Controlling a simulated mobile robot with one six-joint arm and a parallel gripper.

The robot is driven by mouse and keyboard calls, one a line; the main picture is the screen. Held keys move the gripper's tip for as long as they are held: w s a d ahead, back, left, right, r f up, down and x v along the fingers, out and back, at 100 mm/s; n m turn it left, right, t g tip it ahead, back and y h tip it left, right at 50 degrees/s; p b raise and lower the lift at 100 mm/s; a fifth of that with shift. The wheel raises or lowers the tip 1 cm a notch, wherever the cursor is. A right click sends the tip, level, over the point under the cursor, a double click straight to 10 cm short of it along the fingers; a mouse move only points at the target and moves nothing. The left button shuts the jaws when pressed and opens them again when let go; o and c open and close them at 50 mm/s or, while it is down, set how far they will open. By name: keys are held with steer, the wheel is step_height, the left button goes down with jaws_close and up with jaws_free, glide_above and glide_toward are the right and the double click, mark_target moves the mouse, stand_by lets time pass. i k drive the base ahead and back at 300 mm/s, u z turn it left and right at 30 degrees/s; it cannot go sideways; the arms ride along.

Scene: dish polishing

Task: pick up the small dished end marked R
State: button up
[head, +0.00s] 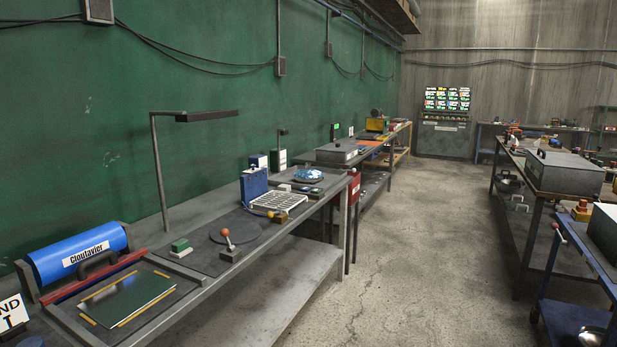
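No dished end with a readable R shows in the head view. A small shiny bluish round piece (309,173) lies on the bench along the green wall, and it may be a dished end. A shiny rounded metal piece (590,337) is partly cut off at the bottom right, low on a blue cart (566,318). I cannot make out a mark on either. My gripper is not in view.
Benches line the right. The concrete aisle (410,240) between is clear.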

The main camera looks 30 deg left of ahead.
mark_target(307, 175)
steer(key=u, duration=0.1)
steer(key=i, duration=5)
